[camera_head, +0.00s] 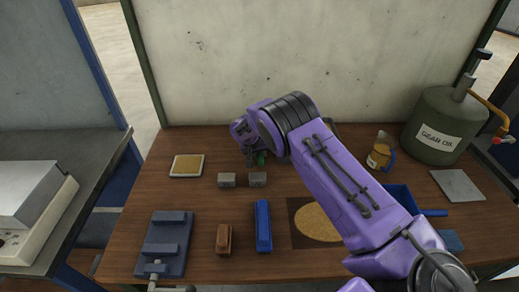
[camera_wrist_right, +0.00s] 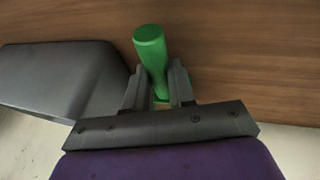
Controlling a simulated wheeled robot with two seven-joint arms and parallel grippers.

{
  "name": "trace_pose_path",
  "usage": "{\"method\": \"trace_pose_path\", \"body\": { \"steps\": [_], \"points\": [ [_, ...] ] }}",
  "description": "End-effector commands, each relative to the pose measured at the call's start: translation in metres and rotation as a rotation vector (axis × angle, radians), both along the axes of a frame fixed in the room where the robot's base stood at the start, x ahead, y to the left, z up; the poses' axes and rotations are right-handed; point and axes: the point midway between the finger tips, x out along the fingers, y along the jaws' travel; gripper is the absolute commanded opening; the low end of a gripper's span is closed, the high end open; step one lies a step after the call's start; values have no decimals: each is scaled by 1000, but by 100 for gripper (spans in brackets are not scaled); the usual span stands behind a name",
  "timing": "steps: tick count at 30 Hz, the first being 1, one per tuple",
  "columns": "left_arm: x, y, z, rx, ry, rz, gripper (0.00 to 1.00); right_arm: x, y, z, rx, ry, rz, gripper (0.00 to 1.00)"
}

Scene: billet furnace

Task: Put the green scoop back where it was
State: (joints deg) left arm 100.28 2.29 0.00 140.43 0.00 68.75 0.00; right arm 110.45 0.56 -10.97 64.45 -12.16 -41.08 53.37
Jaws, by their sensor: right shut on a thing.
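The green scoop (camera_wrist_right: 152,50) shows in the right wrist view with its handle pointing up between the fingers. My right gripper (camera_wrist_right: 158,85) is shut on it. In the head view a small green bit of the scoop (camera_head: 261,159) shows under the right gripper (camera_head: 253,158), at the back middle of the wooden table (camera_head: 200,150). The scoop's lower part is hidden, and I cannot tell whether it touches the table. My left gripper is not in view.
Two grey blocks (camera_head: 227,180) stand just in front of the gripper. A tan square pad (camera_head: 187,165) lies left. A blue bar (camera_head: 263,226), a brown block (camera_head: 224,239) and a vise (camera_head: 165,244) are nearer. A jug (camera_head: 380,151) and oil can (camera_head: 436,127) stand right.

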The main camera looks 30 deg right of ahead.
Motion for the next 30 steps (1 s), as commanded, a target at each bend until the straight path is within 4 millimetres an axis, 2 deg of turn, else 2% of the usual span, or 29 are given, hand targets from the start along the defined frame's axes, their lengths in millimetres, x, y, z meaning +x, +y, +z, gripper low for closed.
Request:
{"method": "trace_pose_path", "body": {
  "steps": [5,6,7,8,17,20,30],
  "points": [
    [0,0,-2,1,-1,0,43,1,0,-1,0,0,0,0],
    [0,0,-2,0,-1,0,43,0,0,-2,0,0,0,37],
    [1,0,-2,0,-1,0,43,0,0,-1,0,0,0,47],
    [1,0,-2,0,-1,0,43,0,0,-1,0,0,0,50],
    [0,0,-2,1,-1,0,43,0,0,0,0,0,0,50],
    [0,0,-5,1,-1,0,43,0,4,7,1,-2,1,50],
    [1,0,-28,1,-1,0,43,-17,36,78,-1,-4,1,50]
  ]
}}
